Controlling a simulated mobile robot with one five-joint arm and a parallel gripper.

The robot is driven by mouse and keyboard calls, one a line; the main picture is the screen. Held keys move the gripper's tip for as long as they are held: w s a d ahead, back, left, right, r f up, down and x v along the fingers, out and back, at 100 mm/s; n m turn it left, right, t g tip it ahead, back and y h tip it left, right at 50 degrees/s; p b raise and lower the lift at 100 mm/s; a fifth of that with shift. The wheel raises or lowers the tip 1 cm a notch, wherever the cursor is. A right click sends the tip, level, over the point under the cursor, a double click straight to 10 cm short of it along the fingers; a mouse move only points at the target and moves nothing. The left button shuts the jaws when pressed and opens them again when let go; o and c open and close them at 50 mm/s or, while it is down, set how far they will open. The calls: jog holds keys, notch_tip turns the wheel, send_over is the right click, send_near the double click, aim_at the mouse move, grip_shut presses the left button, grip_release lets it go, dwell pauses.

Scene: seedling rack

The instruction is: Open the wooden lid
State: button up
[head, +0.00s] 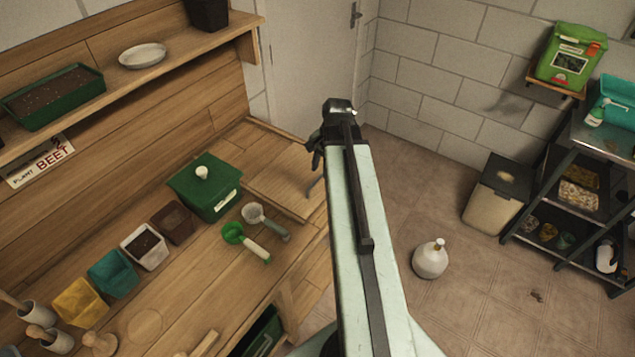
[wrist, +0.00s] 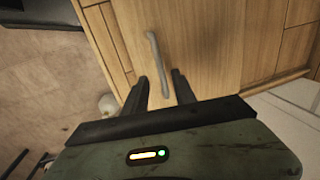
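The wooden lid (head: 283,180) is a flat pale panel lying closed at the far end of the wooden bench. It fills the middle of the wrist view (wrist: 205,50). A grey bar handle (wrist: 157,62) stands near its edge; it shows partly beside my arm in the head view (head: 313,187). My gripper (wrist: 161,86) is open, with its two dark fingers on either side of the handle's lower end in the picture. I cannot tell whether the fingers reach down to handle height. In the head view my gripper (head: 315,152) is over the lid's right side, partly hidden by my arm.
A green box (head: 205,187) with a white knob stands left of the lid. A green scoop (head: 245,242) and a grey scoop (head: 265,220) lie in front. Several small pots line the bench. A white jug (head: 430,259) stands on the floor at right.

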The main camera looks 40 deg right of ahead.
aim_at(319, 179)
jog(key=f, duration=0.1)
jog(key=f+b, duration=0.2)
jog(key=shift+w+a+f, duration=0.1)
jog(key=shift+w+f, duration=0.1)
jog(key=shift+w, duration=0.1)
jog(key=shift+r, duration=0.1)
grip_shut()
jog(key=shift+s, duration=0.15)
dwell(0.8)
